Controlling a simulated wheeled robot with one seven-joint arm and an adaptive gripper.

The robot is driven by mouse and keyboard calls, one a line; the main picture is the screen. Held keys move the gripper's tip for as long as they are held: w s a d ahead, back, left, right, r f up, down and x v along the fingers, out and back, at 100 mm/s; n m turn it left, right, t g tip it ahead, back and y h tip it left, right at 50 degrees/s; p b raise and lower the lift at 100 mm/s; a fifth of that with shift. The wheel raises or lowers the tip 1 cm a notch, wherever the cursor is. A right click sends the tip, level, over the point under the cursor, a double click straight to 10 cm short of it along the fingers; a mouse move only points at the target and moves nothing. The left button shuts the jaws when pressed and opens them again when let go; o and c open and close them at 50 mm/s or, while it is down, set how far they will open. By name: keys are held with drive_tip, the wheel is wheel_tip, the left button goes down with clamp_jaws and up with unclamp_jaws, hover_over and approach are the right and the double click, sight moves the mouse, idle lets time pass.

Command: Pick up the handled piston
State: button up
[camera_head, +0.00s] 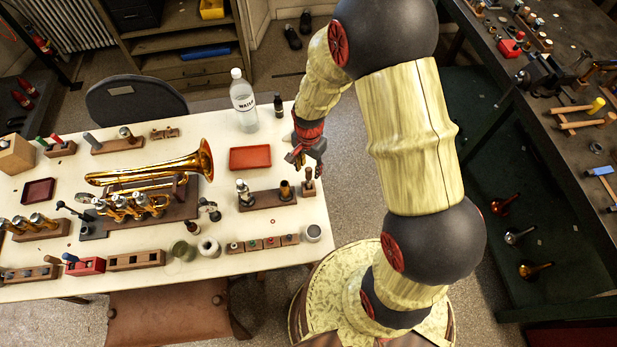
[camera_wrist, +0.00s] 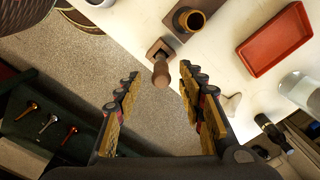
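A brown wooden-handled piece (camera_head: 308,186) stands upright on a small square base near the table's right edge; I take it to be the handled piston, though its lower part is hard to make out. In the wrist view its rounded handle (camera_wrist: 161,73) points toward the camera, in line with the gap between my fingers. My gripper (camera_head: 310,165) is just above and behind it in the head view. In the wrist view my gripper (camera_wrist: 158,82) is open, a finger to each side, with nothing held and no contact visible.
Just left stands a wooden block (camera_head: 262,201) with a brass cup (camera_head: 285,190) and a silver valve part (camera_head: 244,192). A red tray (camera_head: 250,158), water bottle (camera_head: 243,100) and dark small bottle (camera_head: 278,105) stand behind. A brass horn (camera_head: 150,172) lies farther left.

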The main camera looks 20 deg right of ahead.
sight(309, 176)
drive_tip(key=shift+w+f+b, duration=0.15)
drive_tip(key=shift+f+b, duration=0.2)
drive_tip(key=shift+f, duration=2.8)
drive_tip(key=shift+c, duration=1.1)
drive_tip(key=c, duration=0.7)
clamp_jaws()
